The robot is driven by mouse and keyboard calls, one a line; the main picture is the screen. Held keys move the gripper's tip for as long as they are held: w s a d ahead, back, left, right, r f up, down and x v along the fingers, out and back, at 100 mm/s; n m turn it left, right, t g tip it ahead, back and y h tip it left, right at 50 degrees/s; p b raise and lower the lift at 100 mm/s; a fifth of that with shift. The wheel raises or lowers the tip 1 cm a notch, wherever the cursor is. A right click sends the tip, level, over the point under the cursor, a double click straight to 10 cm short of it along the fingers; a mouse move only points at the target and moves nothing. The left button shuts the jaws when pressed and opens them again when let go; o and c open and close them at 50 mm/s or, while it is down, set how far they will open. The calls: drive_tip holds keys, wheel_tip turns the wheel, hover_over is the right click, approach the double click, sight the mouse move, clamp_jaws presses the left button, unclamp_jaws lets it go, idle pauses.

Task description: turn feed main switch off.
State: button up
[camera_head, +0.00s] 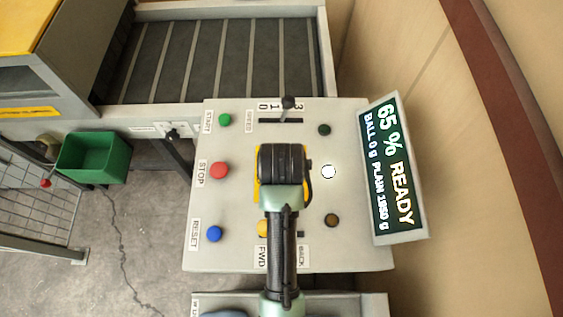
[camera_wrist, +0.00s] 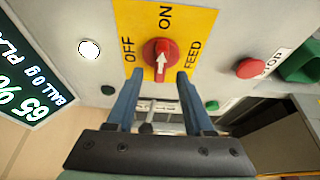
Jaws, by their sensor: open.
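The feed main switch (camera_wrist: 157,60) is a red rotary knob on a yellow plate (camera_wrist: 190,22) marked OFF, ON and FEED. Its white arrow points toward the word ON in the wrist view. My gripper (camera_wrist: 156,80) is open, with one blue finger on each side of the lower part of the knob. I cannot tell whether the fingers touch it. In the head view, my gripper and arm cover the knob, and only edges of the yellow plate (camera_head: 257,190) show.
The panel (camera_head: 225,140) carries a green START button (camera_head: 225,119), a red STOP button (camera_head: 219,170), a blue RESET button (camera_head: 214,233) and a speed lever (camera_head: 288,103). A display (camera_head: 392,170) reading 65 % READY stands at the right. A green bin (camera_head: 92,158) is at the left.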

drive_tip(key=shift+x, duration=1.9)
clamp_jaws()
